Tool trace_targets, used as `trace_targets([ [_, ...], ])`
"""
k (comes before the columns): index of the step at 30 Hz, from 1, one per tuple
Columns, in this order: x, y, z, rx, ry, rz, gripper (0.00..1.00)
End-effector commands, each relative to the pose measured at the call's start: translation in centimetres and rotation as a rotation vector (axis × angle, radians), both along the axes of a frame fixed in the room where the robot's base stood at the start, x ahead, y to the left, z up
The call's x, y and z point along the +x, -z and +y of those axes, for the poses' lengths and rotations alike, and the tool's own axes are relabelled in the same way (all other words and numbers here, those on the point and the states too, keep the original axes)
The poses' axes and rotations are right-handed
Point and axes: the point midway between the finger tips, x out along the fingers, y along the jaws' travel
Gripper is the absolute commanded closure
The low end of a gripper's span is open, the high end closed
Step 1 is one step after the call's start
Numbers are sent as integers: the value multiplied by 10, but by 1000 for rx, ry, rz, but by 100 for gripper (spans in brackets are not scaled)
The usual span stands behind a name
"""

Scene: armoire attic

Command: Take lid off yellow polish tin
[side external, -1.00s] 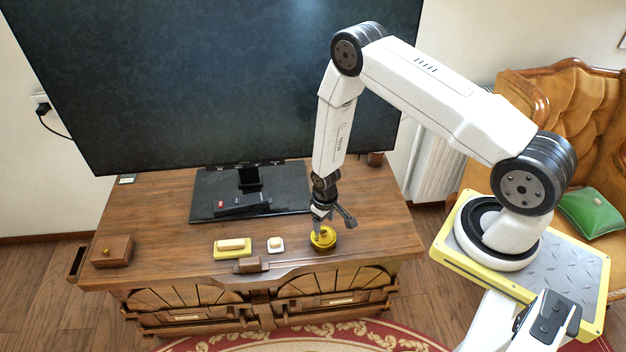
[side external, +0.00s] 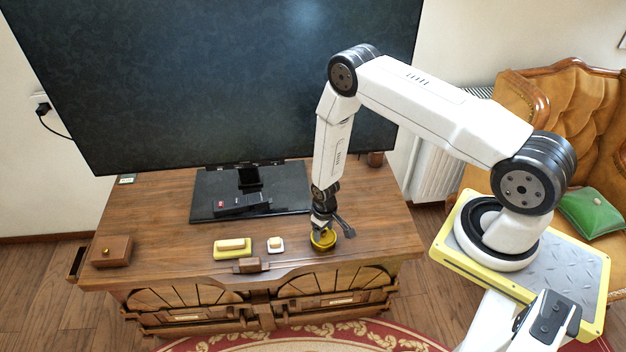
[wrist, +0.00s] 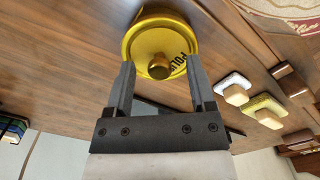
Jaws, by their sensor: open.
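The yellow polish tin (side external: 322,243) stands on the wooden cabinet top near its front right. In the wrist view the yellow lid (wrist: 150,42) shows from above, with dark lettering and a round brass-coloured knob (wrist: 159,66) on it. The lid appears to sit on the tin. My gripper (wrist: 160,75) is open, its two fingers on either side of the knob. In the side view my gripper (side external: 322,230) points down right over the tin and partly hides it. I cannot tell whether the fingers touch the lid.
A wooden box (side external: 111,251) is at the far left. A large screen (side external: 215,80) stands behind on a black base (side external: 205,203).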

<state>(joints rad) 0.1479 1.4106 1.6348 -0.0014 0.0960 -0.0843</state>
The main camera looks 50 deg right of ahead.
Motion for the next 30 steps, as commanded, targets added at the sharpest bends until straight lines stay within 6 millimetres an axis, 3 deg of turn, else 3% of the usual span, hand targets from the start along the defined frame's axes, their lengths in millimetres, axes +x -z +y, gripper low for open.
trace_targets([
  [1, 0, 0, 0, 0, 0, 0, 30],
  [6, 0, 0, 0, 0, 0, 0, 84],
  [8, 0, 0, 0, 0, 0, 0, 100],
  [22, 0, -3, 0, 0, 0, -1, 100],
  [30, 1, -19, 0, 0, 0, -1, 100],
])
